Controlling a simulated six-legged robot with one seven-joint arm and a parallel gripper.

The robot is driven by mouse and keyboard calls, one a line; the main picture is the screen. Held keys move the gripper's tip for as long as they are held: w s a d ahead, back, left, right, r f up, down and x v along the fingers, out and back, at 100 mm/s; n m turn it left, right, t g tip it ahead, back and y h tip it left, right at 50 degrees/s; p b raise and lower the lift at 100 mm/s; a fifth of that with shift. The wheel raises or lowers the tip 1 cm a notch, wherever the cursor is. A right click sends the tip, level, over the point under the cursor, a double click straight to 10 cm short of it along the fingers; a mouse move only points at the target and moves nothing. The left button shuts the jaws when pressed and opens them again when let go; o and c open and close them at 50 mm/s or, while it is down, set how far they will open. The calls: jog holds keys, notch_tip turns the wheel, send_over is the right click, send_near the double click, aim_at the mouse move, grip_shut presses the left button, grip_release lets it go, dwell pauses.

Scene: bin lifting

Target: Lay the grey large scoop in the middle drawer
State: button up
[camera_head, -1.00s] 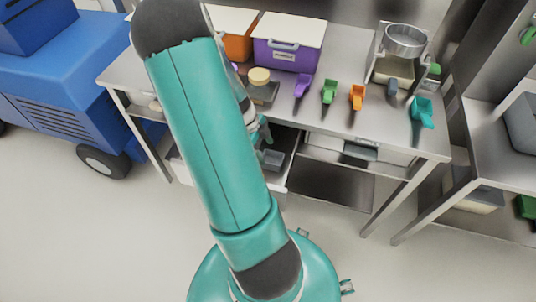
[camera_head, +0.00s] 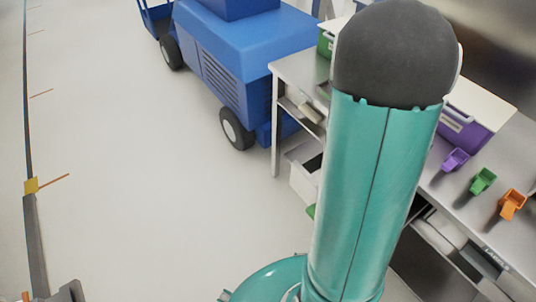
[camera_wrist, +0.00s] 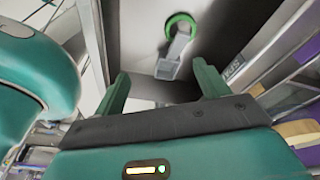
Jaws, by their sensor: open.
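In the wrist view, my gripper (camera_wrist: 161,70) is open, with its two teal fingers apart and nothing held between them. A grey scoop (camera_wrist: 171,58) shows beyond the fingertips, in line with the gap between them. It appears to lie on a pale grey surface that looks like the inside of an open drawer (camera_wrist: 135,35); which drawer, I cannot tell. In the head view, my arm hides the gripper, the grey scoop and most of the drawers. Part of an open white drawer (camera_head: 303,184) shows left of my arm.
A green ring (camera_wrist: 182,24) lies against the scoop's far end. Purple (camera_head: 456,159), green (camera_head: 483,180) and orange (camera_head: 512,203) scoops lie on the bench right of my arm. A blue vehicle (camera_head: 235,60) stands at the back. The floor (camera_head: 110,170) at left is clear.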

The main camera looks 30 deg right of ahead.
jog(key=w+a+r+n+t, duration=0.2)
jog(key=w+a+r+n, duration=0.1)
jog(key=a+r+n, duration=0.4)
jog(key=w+a+r+n+t, duration=0.25)
jog(key=a+r+n, duration=0.4)
jog(key=a, duration=0.35)
jog(key=s+a+r+n+t, duration=0.2)
jog(key=a+r+n, duration=0.1)
jog(key=a+n, duration=0.4)
jog(key=s+a+r+n+t+y, duration=0.1)
jog(key=s+a+r+n, duration=0.2)
jog(key=a+n, duration=0.3)
jog(key=shift+s+a+r+n+t, duration=0.25)
jog(key=shift+a+r+n+t, duration=0.15)
jog(key=shift+n, duration=0.75)
jog(key=shift+s+d, duration=0.1)
jog(key=shift+d, duration=0.05)
